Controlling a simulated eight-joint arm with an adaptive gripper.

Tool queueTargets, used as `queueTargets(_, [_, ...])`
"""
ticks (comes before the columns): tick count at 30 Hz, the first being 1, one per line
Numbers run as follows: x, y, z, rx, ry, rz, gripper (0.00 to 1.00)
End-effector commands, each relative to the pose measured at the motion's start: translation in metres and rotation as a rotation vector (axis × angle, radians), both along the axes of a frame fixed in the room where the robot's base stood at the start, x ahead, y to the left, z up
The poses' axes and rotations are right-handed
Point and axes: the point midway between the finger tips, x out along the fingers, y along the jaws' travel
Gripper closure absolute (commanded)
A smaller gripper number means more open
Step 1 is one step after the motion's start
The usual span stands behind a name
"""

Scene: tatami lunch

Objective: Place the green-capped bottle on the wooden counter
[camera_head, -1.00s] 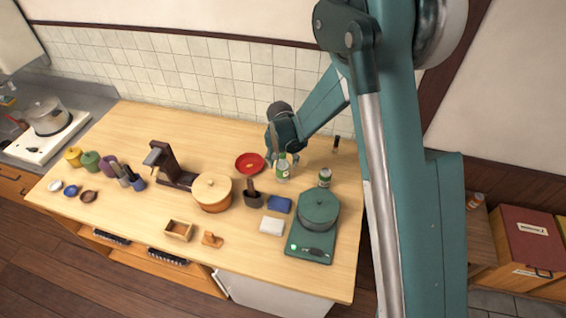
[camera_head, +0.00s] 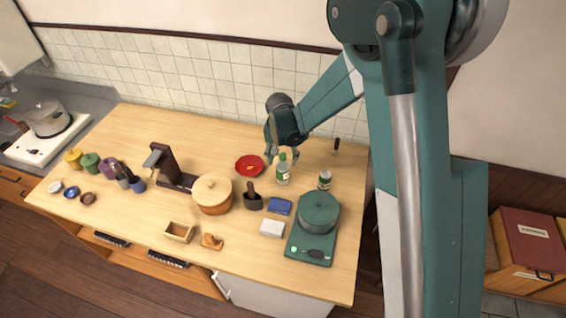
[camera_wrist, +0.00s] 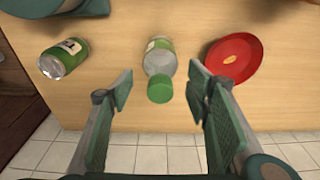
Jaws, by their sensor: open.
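The green-capped bottle (camera_head: 282,171) stands upright on the wooden counter (camera_head: 130,205), to the right of the red plate. In the wrist view the bottle (camera_wrist: 158,58) shows its green cap pointing toward the camera, between my open fingers but farther off. My gripper (camera_wrist: 163,100) is open and empty, with one finger on each side of the bottle's line. In the head view my gripper (camera_head: 283,150) is at the back of the counter, just behind and above the bottle. I cannot tell whether a finger touches it.
A red plate (camera_head: 249,166) lies left of the bottle, and a green can (camera_head: 325,179) stands right of it. A green pot (camera_head: 319,212), a blue box (camera_head: 280,206) and a dark mortar (camera_head: 252,201) are in front. The tiled wall (camera_head: 215,80) is close behind.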

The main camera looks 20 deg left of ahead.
Motion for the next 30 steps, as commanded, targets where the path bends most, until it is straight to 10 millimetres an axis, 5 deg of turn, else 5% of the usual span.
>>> queueTargets(16, [-0.009, 0.0, 0.061, 0.0, 0.0, 0.0, 0.52])
queueTargets(30, [-0.012, 0.0, 0.077, 0.0, 0.0, 0.0, 0.52])
